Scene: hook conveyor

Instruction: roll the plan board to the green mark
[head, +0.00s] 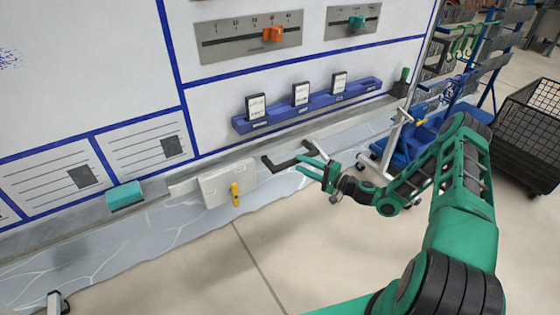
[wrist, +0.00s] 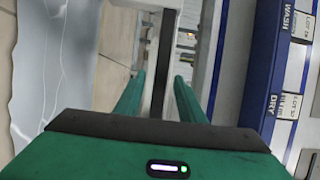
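The plan board (head: 90,60) is a large white panel with blue lines that fills the left and middle of the head view. A dark handle (head: 284,163) sticks out below its bottom ledge. My gripper (head: 301,157) is open at this handle. In the wrist view the dark handle bar (wrist: 164,62) runs between the two open fingers of my gripper (wrist: 158,76), with a gap visible on each side. A caster (head: 57,303) shows at the lower left. I see no green mark on the visible floor.
A blue card rack (head: 310,107), a teal eraser (head: 125,196) and sliders are on the board. A white box with a yellow lever (head: 235,195) hangs below the ledge. A black wire cart (head: 530,135) and blue hook racks stand right. The front floor is clear.

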